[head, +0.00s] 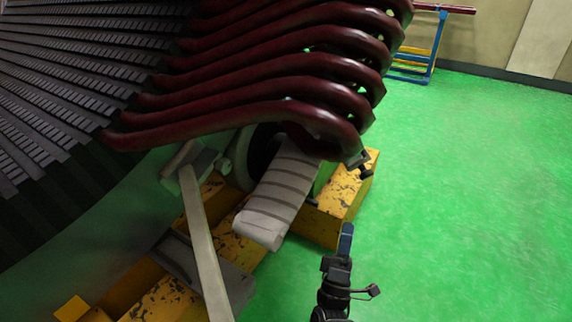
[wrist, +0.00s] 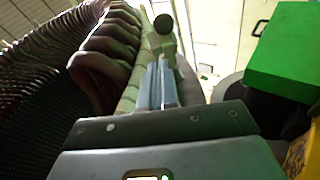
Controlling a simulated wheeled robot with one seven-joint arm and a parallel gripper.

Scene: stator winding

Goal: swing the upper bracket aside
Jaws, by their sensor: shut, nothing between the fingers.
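A long pale grey bar (head: 203,245) runs from a grey block (head: 190,162) below the dark red coils down to the bottom edge of the head view. I cannot tell for sure whether this is the upper bracket. My gripper (head: 347,232) is over the green floor, right of the yellow base and apart from the bar. In the wrist view, its two bluish fingers (wrist: 158,85) lie side by side, shut and empty. A pale rod with a dark round end (wrist: 163,23) shows beyond the fingertips; I cannot tell whether they touch it.
Dark red coils (head: 270,110) overhang the work area. A green block (wrist: 285,50) is close on the right in the wrist view. Green floor (head: 470,200) is free on the right.

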